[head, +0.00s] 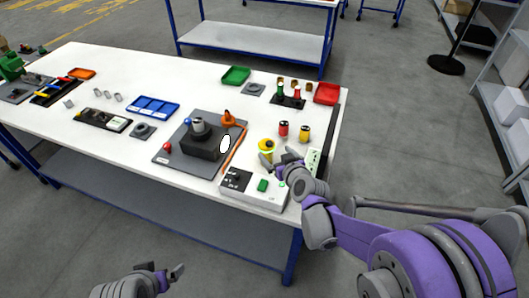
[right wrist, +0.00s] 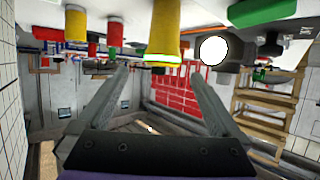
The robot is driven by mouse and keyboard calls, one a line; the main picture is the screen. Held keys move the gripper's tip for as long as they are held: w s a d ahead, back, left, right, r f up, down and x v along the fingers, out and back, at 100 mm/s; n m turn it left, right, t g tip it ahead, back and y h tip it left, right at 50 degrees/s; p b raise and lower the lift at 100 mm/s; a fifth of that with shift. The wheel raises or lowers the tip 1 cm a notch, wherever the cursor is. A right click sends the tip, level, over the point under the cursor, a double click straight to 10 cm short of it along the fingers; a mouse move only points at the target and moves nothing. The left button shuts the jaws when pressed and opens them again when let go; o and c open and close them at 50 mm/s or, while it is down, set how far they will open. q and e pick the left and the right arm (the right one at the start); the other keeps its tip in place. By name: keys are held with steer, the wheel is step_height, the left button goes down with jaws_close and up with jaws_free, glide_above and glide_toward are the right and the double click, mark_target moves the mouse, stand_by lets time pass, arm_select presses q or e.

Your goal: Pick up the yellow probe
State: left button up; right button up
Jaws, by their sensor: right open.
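The yellow probe (head: 266,146) stands on the white table near its right front edge, behind a white control box. In the right wrist view the yellow probe (right wrist: 167,28) appears upside down, with a bright green-white band at its free end. My right gripper (head: 272,160) is beside the probe in the head view. In the right wrist view its two fingers (right wrist: 158,72) are apart and empty, with the probe ahead between the tips. My left gripper (head: 174,277) is low at the front, off the table; its jaw state is unclear.
A white box (head: 265,196) with a green button stands close in front. Red (head: 284,129) and yellow (head: 305,134) cylinders stand behind the probe. A grey plate with a dark block (head: 202,146) and an orange arm-like part (head: 232,120) lies left. A white disc (head: 225,145) shows there.

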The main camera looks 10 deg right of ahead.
mark_target(267, 146)
steer(key=x, duration=0.3)
steer(key=shift+f, duration=0.1)
steer(key=shift+a+f+x, duration=0.1)
steer(key=shift+a+x, duration=0.05)
steer(key=shift+x, duration=1.2)
steer(key=shift+a+f+x, duration=0.1)
steer(key=shift+x, duration=1.2)
steer(key=shift+s, duration=0.15)
steer(key=shift+c, duration=0.3)
steer(key=shift+r, duration=0.1)
steer(key=c, duration=1.5)
